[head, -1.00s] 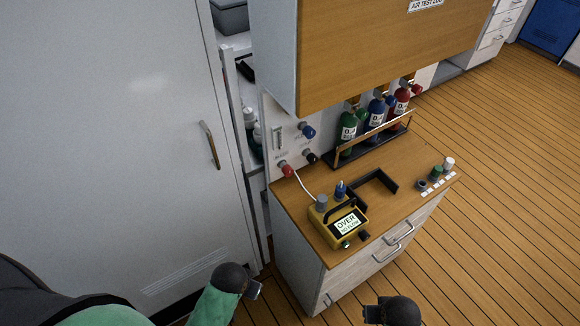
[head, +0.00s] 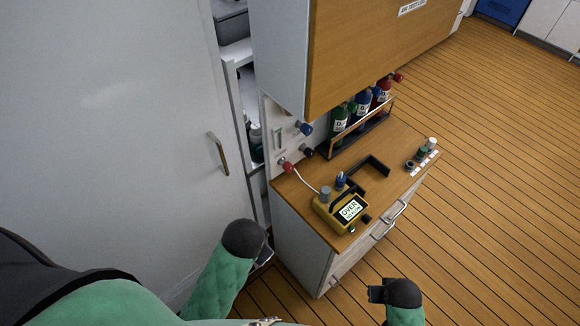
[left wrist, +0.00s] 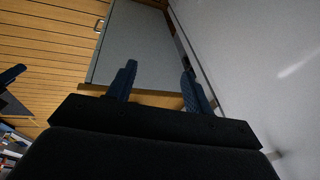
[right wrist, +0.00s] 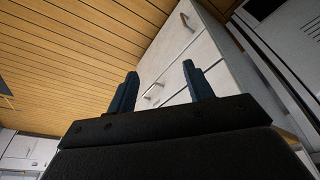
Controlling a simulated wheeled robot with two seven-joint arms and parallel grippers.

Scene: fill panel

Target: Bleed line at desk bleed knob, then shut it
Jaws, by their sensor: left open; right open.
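The desk (head: 300,215) stands ahead with a yellow meter (head: 330,212) on its top; its screen appears to read OVER. A blue-topped fitting (head: 340,181) and a grey cylinder (head: 325,193) stand by the meter. The wall panel behind the desk carries a red knob (head: 287,167), a black knob (head: 307,151) and a blue knob (head: 305,129). I cannot read which is the bleed knob. My left gripper (head: 266,258) is open and empty, left of the desk. My right gripper (head: 375,293) is open and empty, in front of the desk drawers. Neither touches a knob.
A rack (head: 358,137) holds green, blue and red bottles. A wooden cabinet (head: 370,55) overhangs the desk back. A black bracket (head: 377,163) and small caps lie on the desktop. A white door (head: 110,130) closes the left side. Open floor lies right.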

